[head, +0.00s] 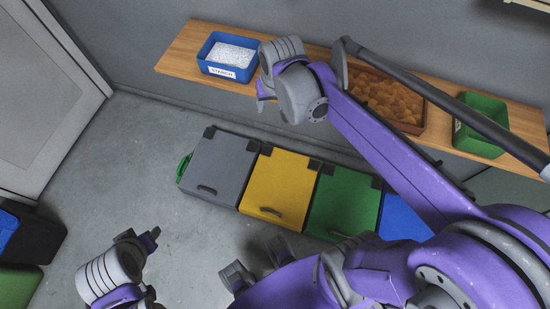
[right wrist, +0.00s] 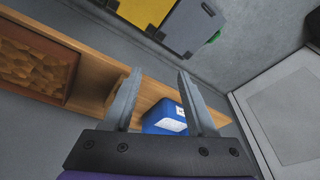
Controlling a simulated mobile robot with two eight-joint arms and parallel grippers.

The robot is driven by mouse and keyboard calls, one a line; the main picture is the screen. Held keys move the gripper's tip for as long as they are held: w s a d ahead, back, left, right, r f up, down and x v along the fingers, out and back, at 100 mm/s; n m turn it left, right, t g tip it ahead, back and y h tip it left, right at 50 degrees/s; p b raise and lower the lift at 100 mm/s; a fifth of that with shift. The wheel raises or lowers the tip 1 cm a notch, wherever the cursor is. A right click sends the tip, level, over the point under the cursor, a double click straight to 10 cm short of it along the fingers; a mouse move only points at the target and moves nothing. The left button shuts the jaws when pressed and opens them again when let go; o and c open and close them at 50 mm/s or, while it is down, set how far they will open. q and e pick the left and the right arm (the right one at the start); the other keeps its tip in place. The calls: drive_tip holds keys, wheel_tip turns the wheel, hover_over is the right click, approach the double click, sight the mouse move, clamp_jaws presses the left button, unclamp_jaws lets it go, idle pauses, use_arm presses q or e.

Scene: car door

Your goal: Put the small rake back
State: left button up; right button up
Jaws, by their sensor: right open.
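I cannot make out the small rake in either view. My right gripper (head: 265,98) is over the left part of the wooden shelf, just right of the blue starch bin (head: 228,57). In the right wrist view its two grey fingers (right wrist: 160,100) are spread apart with nothing held between them. The blue bin (right wrist: 164,117) shows beyond and between the fingers, apart from them. My left gripper (head: 148,241) is low at the lower left over the floor, and its jaw opening cannot be judged.
The wooden shelf (head: 180,56) also carries a brown-filled tray (head: 384,100) and a green bin (head: 480,125). Below stand grey (head: 215,170), yellow (head: 278,187), green (head: 343,205) and blue (head: 400,220) lidded boxes. Floor (head: 120,160) at left is clear. Dark containers (head: 35,240) stand far left.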

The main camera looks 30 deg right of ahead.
drive_tip(key=s+a+f+n+t, duration=0.1)
drive_tip(key=s+a+f+n, duration=0.1)
drive_tip(key=s, duration=0.4)
drive_tip(key=s+a+f+n+t, duration=0.1)
drive_tip(key=s+a+f+n, duration=0.1)
drive_tip(key=s, duration=0.4)
drive_tip(key=a+f, duration=0.1)
drive_tip(key=a, duration=0.1)
drive_tip(key=shift+a+y, duration=0.3)
drive_tip(key=shift+w+r+p, duration=0.15)
drive_tip(key=shift+r+p, duration=0.4)
drive_tip(key=shift+r, duration=0.1)
drive_tip(key=shift+w+r+p, duration=0.15)
drive_tip(key=shift+r+p, duration=0.4)
drive_tip(key=shift+r, duration=0.05)
